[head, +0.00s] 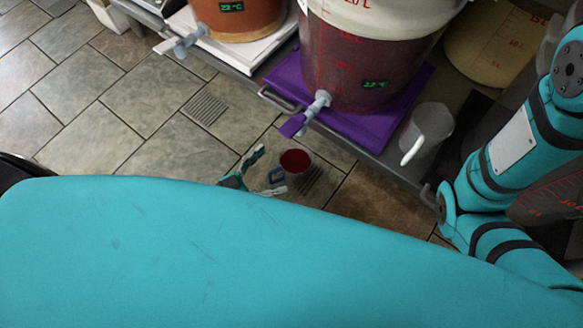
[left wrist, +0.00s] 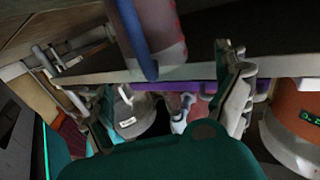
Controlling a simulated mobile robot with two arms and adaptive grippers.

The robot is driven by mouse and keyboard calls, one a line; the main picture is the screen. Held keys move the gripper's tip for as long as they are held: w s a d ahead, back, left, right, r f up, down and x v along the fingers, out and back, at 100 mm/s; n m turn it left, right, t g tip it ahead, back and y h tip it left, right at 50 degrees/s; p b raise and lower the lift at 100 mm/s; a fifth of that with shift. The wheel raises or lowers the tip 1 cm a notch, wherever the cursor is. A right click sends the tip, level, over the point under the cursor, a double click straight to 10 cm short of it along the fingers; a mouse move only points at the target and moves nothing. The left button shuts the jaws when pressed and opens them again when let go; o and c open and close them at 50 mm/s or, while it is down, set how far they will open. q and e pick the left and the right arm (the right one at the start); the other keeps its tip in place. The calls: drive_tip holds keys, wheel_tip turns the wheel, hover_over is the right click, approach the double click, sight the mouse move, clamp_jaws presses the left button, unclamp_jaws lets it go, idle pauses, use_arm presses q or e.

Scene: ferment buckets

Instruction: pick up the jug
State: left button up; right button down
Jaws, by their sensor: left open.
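A jug with dark red contents (head: 295,161) and a blue handle shows in the head view, below the purple mat's tap and over the tiled floor. What bears it is hidden. In the left wrist view its reddish body and blue handle (left wrist: 130,35) show at the top middle. My left gripper (head: 272,169) is open, its fingers spread on the jug's handle side; I cannot tell whether they touch it. Both fingers also frame the left wrist view (left wrist: 170,88). A second, grey jug (head: 430,124) with a white handle stands at the right. My right gripper is out of view.
A bucket of dark red liquid (head: 350,60) stands on a purple mat (head: 378,137), its tap facing the floor. An orange bucket (head: 238,18) stands to its left on a white base. A metal bar handle (head: 278,100) juts from the bench edge. Tiled floor is open at left.

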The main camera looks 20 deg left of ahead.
use_arm(q)
drive_tip(key=b+x, duration=0.1)
drive_tip(key=x, duration=0.4)
drive_tip(key=shift+d+r, duration=0.1)
drive_tip(key=shift+d, duration=0.1)
drive_tip(key=c, duration=1.6)
